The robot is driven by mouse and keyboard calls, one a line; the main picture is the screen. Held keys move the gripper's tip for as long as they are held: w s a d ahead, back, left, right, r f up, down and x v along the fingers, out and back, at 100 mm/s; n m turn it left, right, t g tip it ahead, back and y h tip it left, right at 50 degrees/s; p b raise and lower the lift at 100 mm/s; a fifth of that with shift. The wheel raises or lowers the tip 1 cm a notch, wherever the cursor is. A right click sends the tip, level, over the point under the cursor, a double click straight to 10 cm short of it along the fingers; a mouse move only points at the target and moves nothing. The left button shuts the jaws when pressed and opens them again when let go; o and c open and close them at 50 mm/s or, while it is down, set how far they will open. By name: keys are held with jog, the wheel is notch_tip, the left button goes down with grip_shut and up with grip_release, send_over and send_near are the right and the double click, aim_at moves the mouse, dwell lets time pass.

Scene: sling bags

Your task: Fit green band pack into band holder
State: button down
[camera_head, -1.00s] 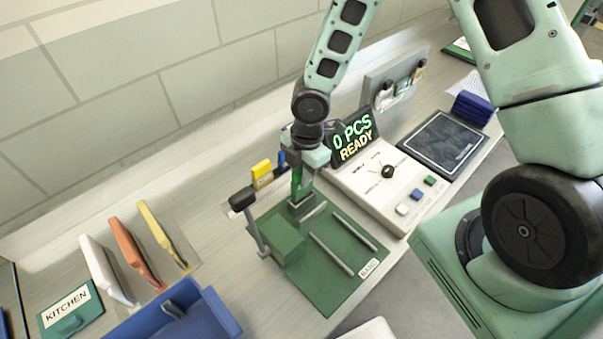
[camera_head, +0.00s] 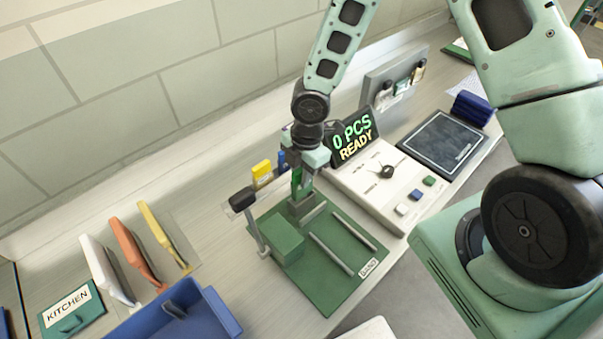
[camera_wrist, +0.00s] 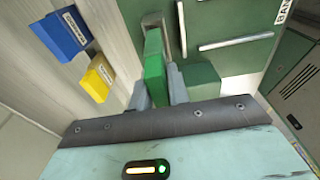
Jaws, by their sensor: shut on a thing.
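My gripper (camera_wrist: 157,88) is shut on the green band pack (camera_wrist: 154,72), an upright green block between its two grey fingers. In the head view the pack (camera_head: 296,181) is partly hidden by my gripper. The band holder (camera_head: 302,209), a small grey open-topped box, stands at the back of a green board. In the wrist view the holder (camera_wrist: 153,20) shows just beyond the pack's far end. The pack's lower end is right at the holder's mouth; I cannot tell whether it is inside.
The green board (camera_head: 335,285) carries a green block (camera_head: 282,241), grey rails and a black-topped post (camera_head: 242,199). Yellow (camera_wrist: 97,79) and blue (camera_wrist: 62,34) packs stand near my gripper. A counter machine (camera_head: 385,180) reading "0 PCS READY" is to the right; a blue tray (camera_head: 215,312) is front left.

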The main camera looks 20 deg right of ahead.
jog(key=shift+f+b, duration=2.35)
jog(key=shift+f, duration=0.5)
jog(key=c, duration=1.3)
grip_release()
jog(key=shift+o, duration=0.2)
jog(key=r, duration=0.5)
jog(key=d+r, duration=0.1)
jog(key=r, duration=0.5)
jog(key=d+r, duration=0.1)
jog(key=r, duration=0.5)
jog(key=shift+w+r+p, duration=0.15)
jog(key=shift+w+p, duration=0.2)
jog(key=shift+p, duration=0.05)
jog(key=s+a+m+b, duration=0.4)
jog(key=s+m, duration=0.3)
jog(key=s, duration=0.3)
jog(key=s+a+f+m+b, duration=0.1)
jog(key=s+a+m+b, duration=0.3)
jog(key=s+m, duration=0.3)
jog(key=s+b, duration=0.1)
jog(key=s, duration=0.2)
jog(key=shift+s+h, duration=0.35)
jog(key=shift+h, duration=0.05)
